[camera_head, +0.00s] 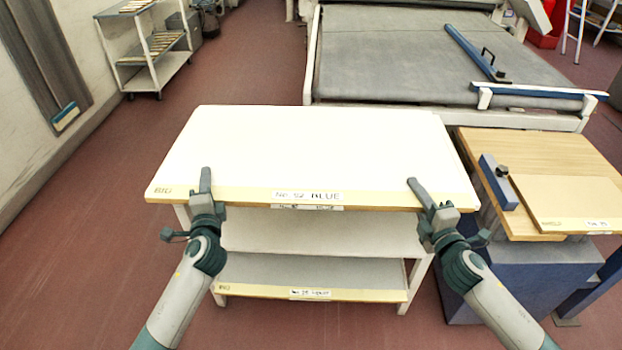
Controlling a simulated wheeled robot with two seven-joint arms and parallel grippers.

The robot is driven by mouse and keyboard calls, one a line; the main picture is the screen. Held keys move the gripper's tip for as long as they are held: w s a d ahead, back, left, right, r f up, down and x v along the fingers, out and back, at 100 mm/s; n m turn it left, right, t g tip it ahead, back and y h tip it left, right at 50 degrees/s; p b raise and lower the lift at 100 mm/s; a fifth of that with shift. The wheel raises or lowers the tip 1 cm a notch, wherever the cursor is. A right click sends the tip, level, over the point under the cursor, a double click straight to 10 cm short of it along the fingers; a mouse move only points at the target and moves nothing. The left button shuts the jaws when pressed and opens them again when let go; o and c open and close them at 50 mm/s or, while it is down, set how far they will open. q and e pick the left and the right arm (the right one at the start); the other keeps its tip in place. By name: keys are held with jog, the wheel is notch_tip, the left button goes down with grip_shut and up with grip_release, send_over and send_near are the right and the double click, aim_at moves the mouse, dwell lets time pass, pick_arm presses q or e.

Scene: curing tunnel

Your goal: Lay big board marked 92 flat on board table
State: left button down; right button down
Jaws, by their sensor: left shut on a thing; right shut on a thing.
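A big white board (310,150) with a pale yellow front strip lies level on top of a white shelved stand. Its front label (307,196) is small and seems to read 92 BLUE. Just under it a second label (308,207) shows on another front edge, mostly covered. My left gripper (205,182) is shut on the board's front edge at the left. My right gripper (420,190) is shut on the same edge near the right corner. I cannot tell whether the board touches what is under it. Which table is the board table is not marked.
Lower shelves of the stand (415,275) hold another labelled board (270,275). At right, a wooden-topped table (530,150) carries a smaller board (570,198) and a blue clamp bar (497,180). A wide grey conveyor (400,60) stands behind. Red floor is clear at left.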

pick_arm(q)
jog(key=shift+w+r, duration=0.1)
jog(key=shift+r, duration=0.25)
pick_arm(e)
jog(key=shift+r, duration=0.35)
pick_arm(q)
jog(key=shift+f, duration=0.1)
pick_arm(e)
jog(key=shift+f, duration=0.1)
